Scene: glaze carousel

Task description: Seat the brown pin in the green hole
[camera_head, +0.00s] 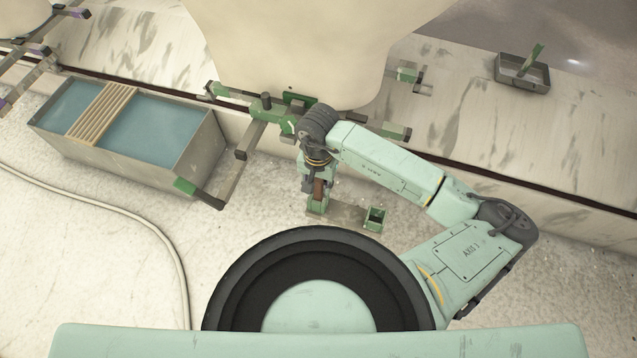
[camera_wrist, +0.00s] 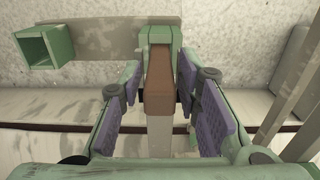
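The brown pin (camera_wrist: 159,75) stands between my gripper's purple-padded fingers in the wrist view. In the head view it shows as a brown strip (camera_head: 319,187) below my gripper (camera_head: 314,178). My gripper (camera_wrist: 160,82) straddles the pin, with a finger close on each side; whether the pads press on it is unclear. The pin's far end meets a green block (camera_wrist: 160,34), also visible in the head view (camera_head: 317,207); how deep it sits is hidden. An empty square green holder (camera_wrist: 45,47) with an open top stands to the side; in the head view it is on the right (camera_head: 375,219).
A grey bar (camera_head: 347,212) joins the two green holders. A carousel arm with green ends (camera_head: 242,152) lies left of my gripper, near a trough of blue liquid (camera_head: 160,124). A large pale rounded form (camera_head: 310,45) stands behind. A grey tray (camera_head: 522,70) sits at the upper right.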

